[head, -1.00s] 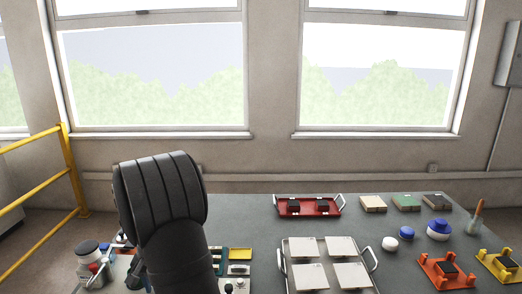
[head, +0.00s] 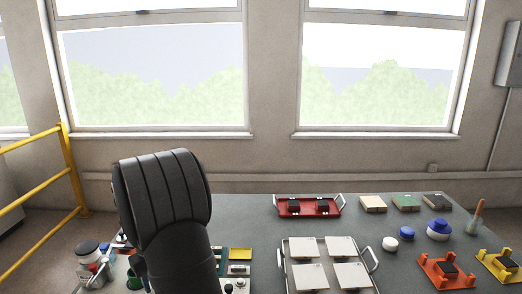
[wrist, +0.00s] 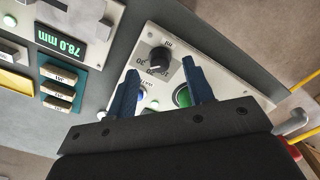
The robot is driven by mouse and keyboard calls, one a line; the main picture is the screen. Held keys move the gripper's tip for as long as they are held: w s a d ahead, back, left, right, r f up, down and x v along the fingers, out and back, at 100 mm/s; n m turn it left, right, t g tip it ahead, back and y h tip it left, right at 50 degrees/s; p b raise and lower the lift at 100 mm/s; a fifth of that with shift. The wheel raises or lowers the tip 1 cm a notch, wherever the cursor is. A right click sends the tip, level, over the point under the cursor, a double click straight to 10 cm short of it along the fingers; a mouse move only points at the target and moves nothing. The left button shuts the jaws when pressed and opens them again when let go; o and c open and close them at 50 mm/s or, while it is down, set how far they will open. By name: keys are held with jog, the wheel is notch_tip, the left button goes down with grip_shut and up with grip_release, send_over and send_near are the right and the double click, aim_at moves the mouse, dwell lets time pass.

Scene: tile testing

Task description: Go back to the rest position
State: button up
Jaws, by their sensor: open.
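My gripper (wrist: 158,92) shows in the wrist view with two blue fingers spread apart and nothing between them held. It is over a pale control panel with a black knob (wrist: 159,57) and a green round button (wrist: 183,96). Another button, partly hidden, lies by the left finger. In the head view my dark arm stands at the left of the table and the gripper itself is out of sight.
A display reading 78.0 mm (wrist: 60,34) is beside the panel. On the table are a metal tray (head: 283,262) with white tiles, a red tray (head: 309,214), orange (head: 447,280) and yellow fixtures, and blue-lidded containers. A yellow railing (head: 70,170) stands left.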

jog(key=shift+r, duration=1.7)
jog(key=o, duration=1.1)
jog(key=shift+o, duration=0.2)
jog(key=s+a+r+t+y, duration=0.1)
jog(key=s+a+r, duration=0.25)
jog(key=r, duration=0.25)
jog(key=s+a+r+m+t+y, duration=0.1)
jog(key=s+a+r+t, duration=0.1)
jog(key=a+r, duration=0.3)
jog(key=s+a+r+t+y, duration=0.1)
jog(key=s+a+r, duration=0.15)
jog(key=r, duration=0.45)
jog(key=a+x, duration=0.1)
jog(key=x, duration=0.9)
jog(key=shift+w, duration=0.15)
